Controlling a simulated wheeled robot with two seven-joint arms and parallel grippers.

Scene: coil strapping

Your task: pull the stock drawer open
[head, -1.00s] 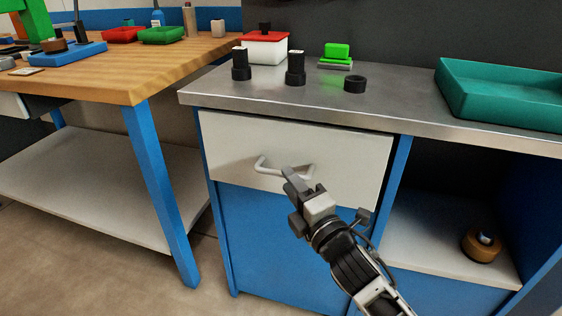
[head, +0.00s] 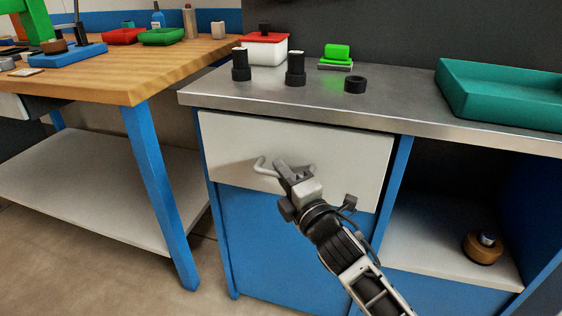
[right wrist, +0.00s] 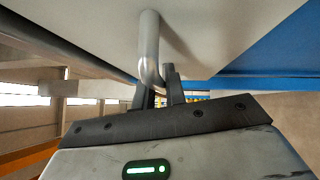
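The stock drawer (head: 345,155) is a white front under the steel counter, and it sits flush in the blue cabinet. Its pale bar handle (head: 260,166) shows to the left of my right gripper (head: 287,170), which covers the middle of the bar. In the right wrist view the handle (right wrist: 149,48) runs down to the two dark fingers (right wrist: 160,88). The fingers stand close together at the bar with only a narrow gap, so the right gripper looks shut on it. The contact itself is partly hidden. My left gripper is not in view.
The counter (head: 215,95) holds black cylinders, a black ring (head: 355,85), a red-lidded box (head: 265,48), a green block (head: 337,52) and a teal tray (head: 500,95). A wooden workbench (head: 120,75) stands left. An open shelf with a brown coil (head: 482,249) is right.

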